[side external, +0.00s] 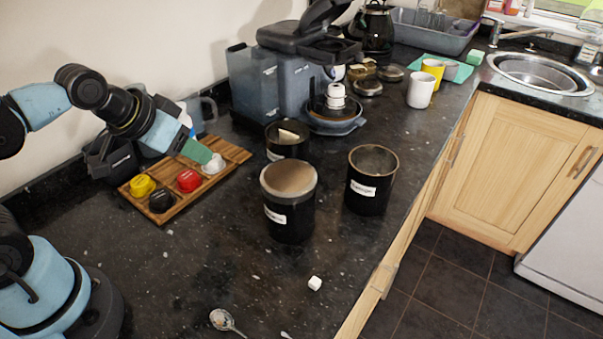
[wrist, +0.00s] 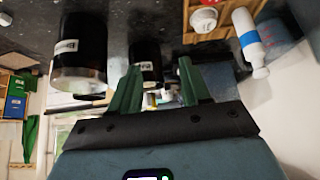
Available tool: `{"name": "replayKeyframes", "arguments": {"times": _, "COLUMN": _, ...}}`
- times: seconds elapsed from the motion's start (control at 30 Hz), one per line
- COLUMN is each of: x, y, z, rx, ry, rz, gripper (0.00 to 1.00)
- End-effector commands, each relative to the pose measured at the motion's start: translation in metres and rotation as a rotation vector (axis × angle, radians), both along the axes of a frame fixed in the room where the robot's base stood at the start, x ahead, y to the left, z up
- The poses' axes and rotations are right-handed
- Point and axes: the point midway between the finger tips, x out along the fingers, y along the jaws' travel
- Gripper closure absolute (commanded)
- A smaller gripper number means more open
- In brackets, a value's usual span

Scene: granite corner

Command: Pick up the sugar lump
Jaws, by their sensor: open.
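The sugar lump (side external: 315,283) is a small white cube. It lies alone on the dark counter in the side external view, near the counter's front edge and in front of the black canisters. I cannot make it out in the wrist view. My gripper (side external: 205,157) is over the wooden tray at the back left, far from the lump. Its two green fingers stand apart with nothing between them in the wrist view (wrist: 159,85).
The wooden tray (side external: 163,209) holds yellow, black, red and white pieces. Several black canisters, including a large one (side external: 290,222) and an open one (side external: 369,201), stand mid-counter. A spoon (side external: 224,321) lies at the front. Counter around the lump is clear.

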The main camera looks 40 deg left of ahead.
Motion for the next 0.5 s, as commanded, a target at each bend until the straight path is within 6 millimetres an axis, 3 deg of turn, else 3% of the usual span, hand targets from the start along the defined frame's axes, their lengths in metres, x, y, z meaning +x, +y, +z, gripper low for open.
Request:
{"name": "replayKeyframes", "arguments": {"times": 0.23, "x": 0.0, "y": 0.0, "z": 0.01, "rx": 0.0, "ry": 0.001, "rz": 0.0, "gripper": 0.53}}
{"name": "replayKeyframes", "arguments": {"times": 0.5, "x": 0.0, "y": 0.0, "z": 0.05, "rx": -0.001, "ry": 0.001, "rz": -0.001, "gripper": 0.53}}
